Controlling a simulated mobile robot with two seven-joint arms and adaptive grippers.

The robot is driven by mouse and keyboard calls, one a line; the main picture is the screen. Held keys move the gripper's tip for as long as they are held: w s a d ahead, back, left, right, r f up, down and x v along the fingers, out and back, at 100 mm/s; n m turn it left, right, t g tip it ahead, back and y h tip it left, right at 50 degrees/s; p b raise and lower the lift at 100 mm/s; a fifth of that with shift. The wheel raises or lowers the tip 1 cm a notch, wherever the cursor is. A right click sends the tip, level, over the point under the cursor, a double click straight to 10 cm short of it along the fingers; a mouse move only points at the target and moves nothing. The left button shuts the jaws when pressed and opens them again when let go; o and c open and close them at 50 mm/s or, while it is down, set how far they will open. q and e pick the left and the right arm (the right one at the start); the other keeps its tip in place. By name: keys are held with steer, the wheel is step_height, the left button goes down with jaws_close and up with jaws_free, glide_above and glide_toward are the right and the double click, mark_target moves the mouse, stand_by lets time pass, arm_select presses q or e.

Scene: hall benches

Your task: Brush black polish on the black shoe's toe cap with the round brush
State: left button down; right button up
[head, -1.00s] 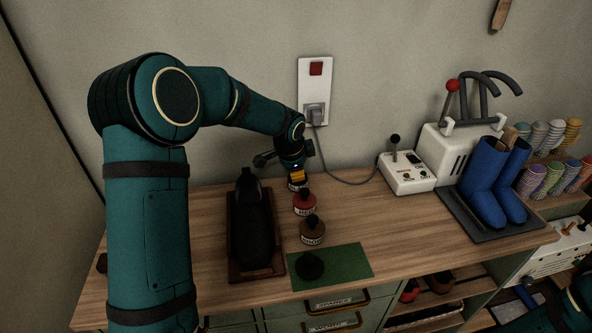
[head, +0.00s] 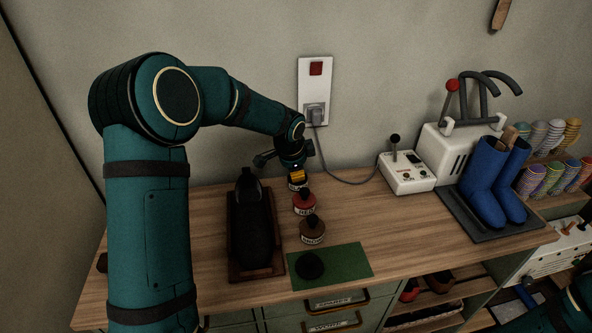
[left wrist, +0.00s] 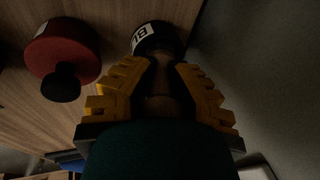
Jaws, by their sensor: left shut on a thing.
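The black shoe (head: 251,225) lies on a brown wooden stand (head: 233,262) on the bench. My left gripper (head: 297,172) is behind and right of it, over a small dark jar (head: 298,184). In the left wrist view the yellow fingers (left wrist: 160,85) are shut on the narrow top of this jar (left wrist: 155,38), whose label begins "BL". The fingers hide part of that top. A dark round object (head: 310,266), which looks like the round brush, sits on a green mat (head: 350,262). My right gripper is not in view.
A red jar (head: 304,202) and a brown jar (head: 312,231), both with dark knobs, stand between the left gripper and the mat. A white control box (head: 407,178) and blue boots (head: 485,190) are to the right. Bench space right of the mat is clear.

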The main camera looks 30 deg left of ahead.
arm_select(q)
steer(key=shift+r+p, duration=2.65)
steer(key=shift+r, duration=0.9)
steer(key=shift+f, duration=0.1)
